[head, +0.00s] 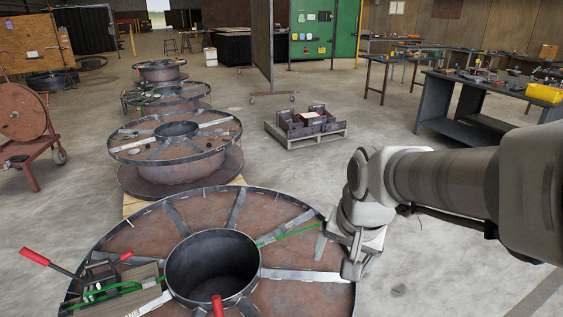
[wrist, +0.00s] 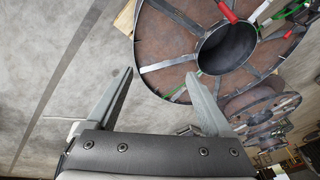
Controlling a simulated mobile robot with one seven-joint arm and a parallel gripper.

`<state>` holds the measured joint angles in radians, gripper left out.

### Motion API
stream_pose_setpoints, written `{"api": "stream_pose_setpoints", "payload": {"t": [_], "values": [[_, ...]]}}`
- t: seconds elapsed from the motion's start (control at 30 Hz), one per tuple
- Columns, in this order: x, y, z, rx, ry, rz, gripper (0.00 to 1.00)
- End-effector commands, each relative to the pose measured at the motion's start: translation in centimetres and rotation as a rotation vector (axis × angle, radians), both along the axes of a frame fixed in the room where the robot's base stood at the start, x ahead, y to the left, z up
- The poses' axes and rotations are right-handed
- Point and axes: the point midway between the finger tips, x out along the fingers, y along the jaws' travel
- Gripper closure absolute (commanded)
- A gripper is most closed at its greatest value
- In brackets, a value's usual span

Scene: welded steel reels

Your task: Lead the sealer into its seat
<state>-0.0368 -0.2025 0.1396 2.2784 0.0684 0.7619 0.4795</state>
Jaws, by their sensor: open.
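A hand tool with red-ended handles (head: 36,257), which may be the sealer, lies at the left of the nearest steel reel (head: 200,208). Its dark body (head: 100,273) is beside a grey box-like piece, with green strap around them. Another red handle (head: 217,305) stands at the reel's front, its lower part cut off; a red handle also shows in the wrist view (wrist: 228,13). I cannot make out a seat. My gripper (head: 338,258) is over the reel's right rim, fingers apart, with nothing between them in the wrist view (wrist: 160,78).
The reel has an open hub (head: 213,268) and flat spokes. A green strap (head: 290,233) runs from the hub towards my gripper. More reels (head: 175,145) stand in a row behind. A pallet with dark crates (head: 305,125) is beyond; the floor to the right is mostly clear.

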Motion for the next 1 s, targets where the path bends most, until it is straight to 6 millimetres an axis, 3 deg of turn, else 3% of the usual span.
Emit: {"api": "stream_pose_setpoints", "payload": {"t": [0.03,0.27,0.5,0.77,1.0], "values": [[0.9,0.9,-2.2,0.017,0.026,-0.022,0.15],[4.1,4.7,-9.3,0.099,0.128,-0.156,0.15],[6.3,9.1,-17.7,0.180,0.250,-0.309,0.15],[7.2,14.1,-27.5,0.259,0.398,-0.498,0.15],[6.7,18.2,-35.6,0.311,0.528,-0.671,0.15]]}}
